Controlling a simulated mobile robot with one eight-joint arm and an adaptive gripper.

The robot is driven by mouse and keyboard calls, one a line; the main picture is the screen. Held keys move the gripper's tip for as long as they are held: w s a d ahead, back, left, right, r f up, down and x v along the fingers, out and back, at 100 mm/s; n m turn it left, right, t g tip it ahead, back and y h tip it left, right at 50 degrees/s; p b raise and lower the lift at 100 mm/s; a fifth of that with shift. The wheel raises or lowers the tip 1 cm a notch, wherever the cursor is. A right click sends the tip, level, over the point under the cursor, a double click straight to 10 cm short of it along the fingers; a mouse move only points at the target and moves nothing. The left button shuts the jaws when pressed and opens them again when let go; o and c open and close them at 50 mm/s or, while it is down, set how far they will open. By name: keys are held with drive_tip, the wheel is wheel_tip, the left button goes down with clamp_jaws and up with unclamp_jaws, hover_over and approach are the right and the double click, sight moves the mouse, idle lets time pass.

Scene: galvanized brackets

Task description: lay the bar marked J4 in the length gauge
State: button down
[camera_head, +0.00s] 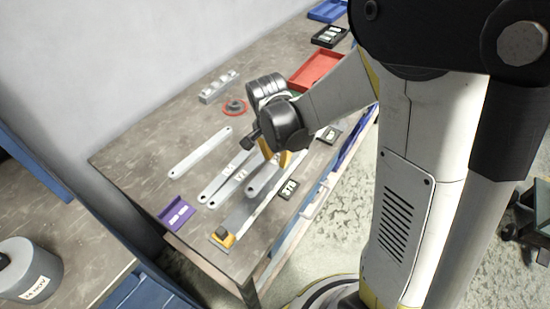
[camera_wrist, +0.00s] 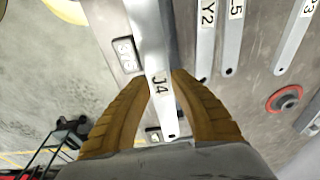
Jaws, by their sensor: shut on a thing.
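The bar marked J4 (camera_wrist: 157,70) is a pale metal strip with a hole at its near end. My gripper (camera_wrist: 160,82) is shut on it, with a yellow-brown finger on each side, in the wrist view. In the head view my gripper (camera_head: 285,158) is over the right part of the table, and the held bar (camera_head: 262,181) slants down-left from it. The length gauge (camera_head: 238,222) is a long grey strip with a yellow end at the table's front edge. It lies just beside or below the held bar; I cannot tell if they touch.
Bars marked Y2 (camera_wrist: 206,45) and L5 (camera_wrist: 232,40) lie beside it, with another bar (camera_head: 200,152) farther left. A number plate (camera_head: 288,188) is by the gauge. A purple tray (camera_head: 177,214), red disc (camera_head: 235,107) and red tray (camera_head: 300,82) are also on the table.

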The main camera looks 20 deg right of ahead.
sight(277, 175)
drive_tip(key=shift+w+f+b, duration=0.3)
drive_tip(key=shift+f+b, duration=0.1)
drive_tip(key=shift+f, duration=0.25)
drive_tip(key=shift+f+b, duration=2.25)
drive_tip(key=shift+f, duration=0.5)
drive_tip(key=c, duration=1.2)
unclamp_jaws()
drive_tip(key=shift+o, duration=0.2)
drive_tip(key=r, duration=0.4)
drive_tip(key=a+r, duration=0.1)
drive_tip(key=r, duration=0.3)
drive_tip(key=s+r, duration=0.1)
drive_tip(key=r, duration=0.3)
drive_tip(key=shift+s+a, duration=0.1)
drive_tip(key=shift+a, duration=0.15)
drive_tip(key=s+d+r+n+t+y, duration=0.1)
drive_tip(key=s+r+n+t, duration=0.4)
drive_tip(key=s+n, duration=0.5)
drive_tip(key=shift+s+d+r+n+t, duration=0.15)
drive_tip(key=shift+s+d+n+t, duration=0.25)
drive_tip(key=shift+s+t, duration=0.3)
